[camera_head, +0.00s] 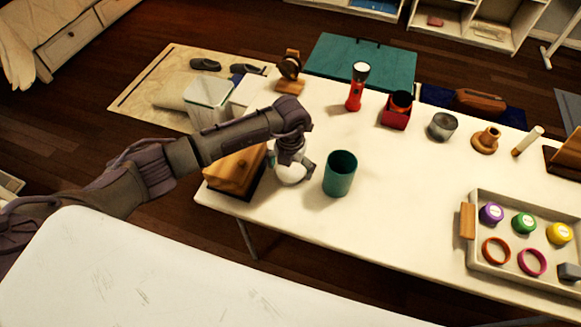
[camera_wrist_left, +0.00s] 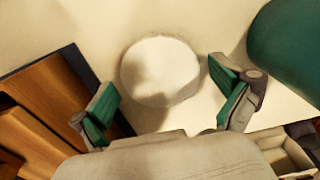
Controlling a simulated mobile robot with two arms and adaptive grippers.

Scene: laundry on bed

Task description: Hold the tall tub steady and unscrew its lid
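A white round tub (camera_head: 291,174) stands on the white table beside the wooden box. In the left wrist view its pale round top (camera_wrist_left: 160,70) shows from above; I cannot make out a seam between lid and body. My left gripper (camera_head: 290,163) is over the white tub, pointing down. In the left wrist view the open fingers (camera_wrist_left: 163,88) with green pads stand apart, one on each side of the top, with gaps visible. The gripper partly hides the tub in the head view. My right gripper is not in view.
A teal cup (camera_head: 340,174) stands close to the right of the tub. A wooden box (camera_head: 234,172) is close on its left. A red flashlight (camera_head: 357,88), a red box (camera_head: 396,112) and a metal tin (camera_head: 442,126) stand behind. A tray (camera_head: 508,275) is at right; mid-table is clear.

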